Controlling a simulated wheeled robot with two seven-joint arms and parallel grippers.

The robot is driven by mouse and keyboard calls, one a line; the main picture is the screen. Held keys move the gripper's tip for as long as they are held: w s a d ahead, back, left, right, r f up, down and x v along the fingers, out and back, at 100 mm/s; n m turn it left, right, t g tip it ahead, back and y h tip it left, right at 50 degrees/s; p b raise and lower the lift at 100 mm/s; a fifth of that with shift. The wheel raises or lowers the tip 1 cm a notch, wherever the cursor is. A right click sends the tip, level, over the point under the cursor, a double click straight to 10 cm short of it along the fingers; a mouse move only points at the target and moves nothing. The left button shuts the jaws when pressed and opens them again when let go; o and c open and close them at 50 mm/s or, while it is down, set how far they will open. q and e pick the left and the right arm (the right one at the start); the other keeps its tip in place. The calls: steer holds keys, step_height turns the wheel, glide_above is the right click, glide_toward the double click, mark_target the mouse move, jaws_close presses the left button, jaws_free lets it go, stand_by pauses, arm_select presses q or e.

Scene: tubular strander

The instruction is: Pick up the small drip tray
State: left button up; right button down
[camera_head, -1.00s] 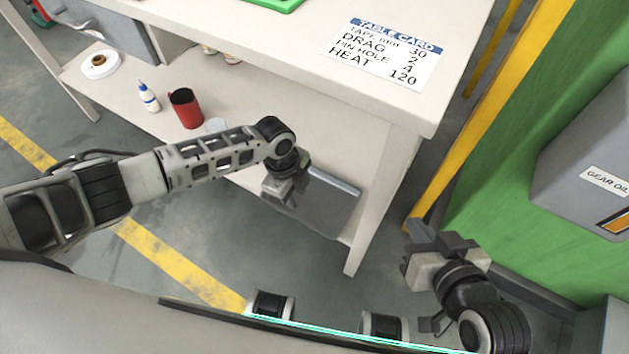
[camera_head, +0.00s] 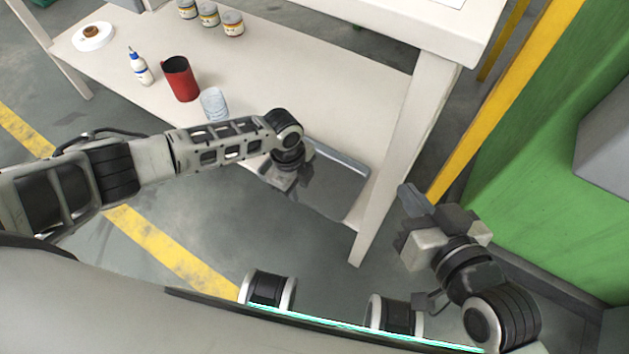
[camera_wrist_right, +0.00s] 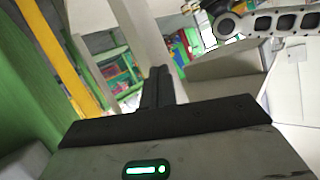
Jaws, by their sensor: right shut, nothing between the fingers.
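A shallow grey metal tray (camera_head: 343,162), which looks like the small drip tray, lies at the front right corner of the table's lower shelf. My left gripper and wrist hide its left part. My left gripper (camera_head: 302,188) hangs at the tray's left side in the head view; I cannot tell if it touches the tray or whether its fingers are apart. My right gripper (camera_head: 415,203) is shut and empty, right of the table leg and apart from the tray. Its closed fingers (camera_wrist_right: 159,87) show in the right wrist view with nothing between them.
A table leg (camera_head: 385,190), yellow post (camera_head: 500,105) and green panel (camera_head: 535,170) stand near my right gripper.

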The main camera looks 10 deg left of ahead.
arm_select(q)
steer(key=f+b, duration=0.3)
steer(key=f, duration=0.1)
steer(key=shift+w+a+b, duration=0.25)
steer(key=shift+a+b, duration=0.15)
steer(key=shift+d+f+b, duration=0.1)
steer(key=shift+f+b, duration=0.35)
steer(key=shift+f, duration=0.1)
steer(key=shift+r, duration=0.1)
arm_select(e)
steer(key=shift+w+a+r+m+t+y, duration=0.1)
steer(key=shift+a+r+m+t+y, duration=0.25)
steer(key=shift+a+r+t+y, duration=0.15)
steer(key=shift+w+a+r+m+t+y, duration=0.1)
steer(key=shift+a+r+m+t+y, duration=0.25)
steer(key=shift+r, duration=0.2)
arm_select(q)
jaws_close()
arm_select(e)
steer(key=shift+d, duration=0.1)
